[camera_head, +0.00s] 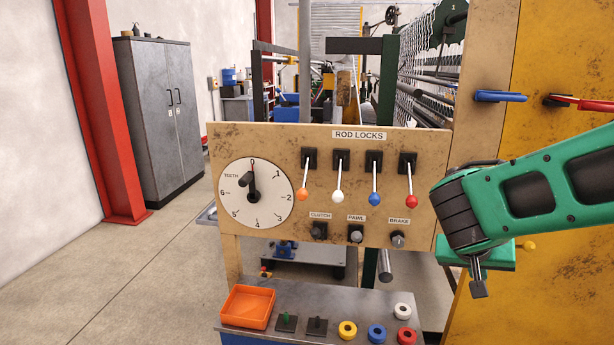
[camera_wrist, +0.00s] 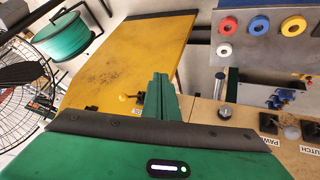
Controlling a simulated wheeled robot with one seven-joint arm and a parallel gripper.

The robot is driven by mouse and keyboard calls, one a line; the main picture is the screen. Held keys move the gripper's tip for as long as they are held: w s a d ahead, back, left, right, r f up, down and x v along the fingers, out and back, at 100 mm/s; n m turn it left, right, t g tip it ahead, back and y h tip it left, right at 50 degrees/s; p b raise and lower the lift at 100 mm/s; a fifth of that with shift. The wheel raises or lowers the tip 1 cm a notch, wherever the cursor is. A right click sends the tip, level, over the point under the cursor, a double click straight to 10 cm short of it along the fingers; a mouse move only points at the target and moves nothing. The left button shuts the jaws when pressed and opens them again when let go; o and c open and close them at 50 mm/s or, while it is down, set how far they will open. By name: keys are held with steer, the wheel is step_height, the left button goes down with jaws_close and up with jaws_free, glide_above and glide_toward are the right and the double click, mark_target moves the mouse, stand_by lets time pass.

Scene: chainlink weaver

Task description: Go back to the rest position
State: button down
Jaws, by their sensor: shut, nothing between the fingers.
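My gripper (camera_head: 478,288) is at the right of the head view, in front of the right edge of the rod locks panel (camera_head: 330,225). It points downward, and its fingers are shut with nothing between them. In the wrist view my gripper (camera_wrist: 160,82) shows its green fingers closed together, over the yellow panel (camera_wrist: 125,60). It touches nothing that I can see. My green arm reaches in from the right edge of the head view.
The panel carries a dial (camera_head: 257,208) and several levers with coloured knobs, including a red knob (camera_head: 411,201). Below, a grey shelf (camera_head: 345,300) holds an orange tray (camera_head: 248,307) and several coloured rings. Open floor (camera_head: 130,270) lies at the left.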

steer(key=s+d+g+y, duration=0.2)
steer(key=s+y, duration=0.1)
steer(key=s, duration=0.8)
steer(key=s+d+f+g+y, duration=0.1)
steer(key=s+d+g+y, duration=0.1)
steer(key=s, duration=1)
steer(key=shift+d+m+g+y, duration=0.15)
steer(key=shift+m+g+y, duration=0.2)
steer(key=shift+y, duration=0.35)
steer(key=shift+f, duration=0.1)
